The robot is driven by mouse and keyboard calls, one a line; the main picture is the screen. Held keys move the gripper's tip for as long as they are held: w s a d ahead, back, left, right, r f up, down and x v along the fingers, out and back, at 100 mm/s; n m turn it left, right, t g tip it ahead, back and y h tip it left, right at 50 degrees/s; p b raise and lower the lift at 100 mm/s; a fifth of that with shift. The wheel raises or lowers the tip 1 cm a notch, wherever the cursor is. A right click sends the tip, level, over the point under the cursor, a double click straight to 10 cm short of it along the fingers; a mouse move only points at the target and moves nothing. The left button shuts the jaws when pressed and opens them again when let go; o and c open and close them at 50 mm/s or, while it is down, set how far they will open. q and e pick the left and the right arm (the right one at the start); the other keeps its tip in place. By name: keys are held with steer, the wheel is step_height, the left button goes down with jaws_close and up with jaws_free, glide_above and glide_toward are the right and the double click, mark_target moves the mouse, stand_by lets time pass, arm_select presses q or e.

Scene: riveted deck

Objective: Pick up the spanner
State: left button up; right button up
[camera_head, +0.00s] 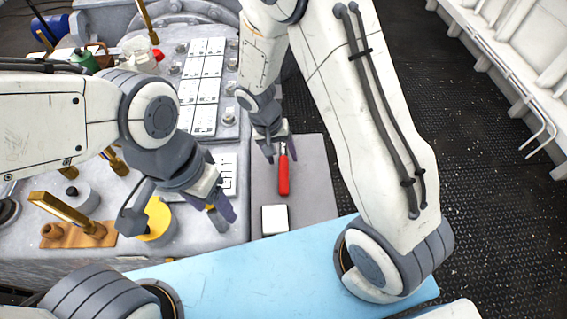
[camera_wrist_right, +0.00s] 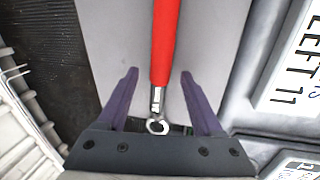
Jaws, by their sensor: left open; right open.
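The spanner (camera_head: 283,178) has a red handle and lies on a grey panel right of the machine console. In the right wrist view its red handle (camera_wrist_right: 164,40) runs into a metal shank with a ring end, close to my gripper's palm. My right gripper (camera_wrist_right: 159,74) is open, with a finger on each side of the spanner and a gap on both sides. My left gripper (camera_head: 218,200) is open and empty over the console, left of the spanner.
A small white block (camera_head: 275,219) sits on the grey panel (camera_head: 313,185) near the spanner. Brass levers (camera_head: 65,212), a yellow round part (camera_head: 158,220) and white label plates (camera_head: 205,75) are on the console. A light blue surface (camera_head: 250,275) lies in front.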

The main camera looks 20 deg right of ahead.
steer(key=shift+d+f, duration=0.1)
steer(key=shift+f, duration=0.35)
steer(key=shift+c, duration=0.3)
jaws_close()
steer(key=shift+r, duration=0.15)
